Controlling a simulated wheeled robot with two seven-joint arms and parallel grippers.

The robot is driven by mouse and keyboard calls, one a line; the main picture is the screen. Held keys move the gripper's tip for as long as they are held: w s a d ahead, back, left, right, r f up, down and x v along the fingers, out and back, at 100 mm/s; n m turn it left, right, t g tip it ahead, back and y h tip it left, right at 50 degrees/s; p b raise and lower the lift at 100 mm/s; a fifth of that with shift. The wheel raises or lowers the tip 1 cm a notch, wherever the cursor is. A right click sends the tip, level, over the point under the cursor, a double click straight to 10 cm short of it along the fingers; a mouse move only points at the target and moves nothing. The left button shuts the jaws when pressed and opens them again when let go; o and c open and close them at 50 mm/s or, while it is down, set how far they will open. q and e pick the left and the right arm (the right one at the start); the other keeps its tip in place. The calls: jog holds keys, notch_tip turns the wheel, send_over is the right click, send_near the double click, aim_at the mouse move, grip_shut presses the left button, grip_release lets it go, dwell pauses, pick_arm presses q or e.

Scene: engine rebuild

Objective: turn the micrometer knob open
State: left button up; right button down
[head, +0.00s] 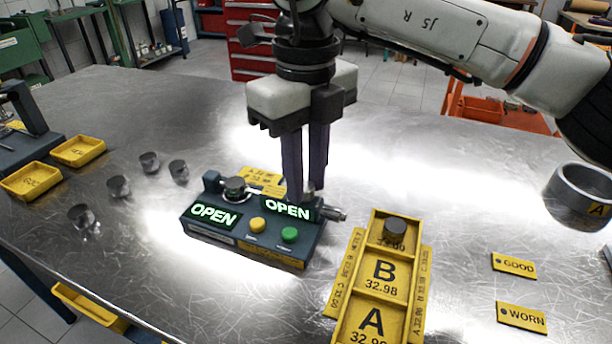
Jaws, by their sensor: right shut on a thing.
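The micrometer stands on a dark blue-grey box (245,236) in the middle of the steel table. Its two lit displays both read OPEN in green. A silver micrometer knob (336,214) sticks out at the right end of the box. My right gripper (305,192) points straight down there, its dark fingers close together and shut on the knob. The fingertips are partly hidden behind the right display (288,209). A dark round piece (235,187) sits at the left part of the micrometer. My left gripper is not in view.
A yellow tray (372,300) marked A and B holds a dark cylinder (395,229). GOOD (514,265) and WORN (521,317) plates and a metal ring (581,194) lie right. Several metal cups (118,186) and yellow bins (78,151) stand left.

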aim_at(306, 186)
jog(key=shift+m, duration=1.2)
jog(key=c, duration=1.5)
grip_release()
jog(key=shift+r, duration=0.1)
notch_tip(306, 186, up, 10)
jog(key=shift+r+p, duration=0.1)
jog(key=shift+p, duration=0.3)
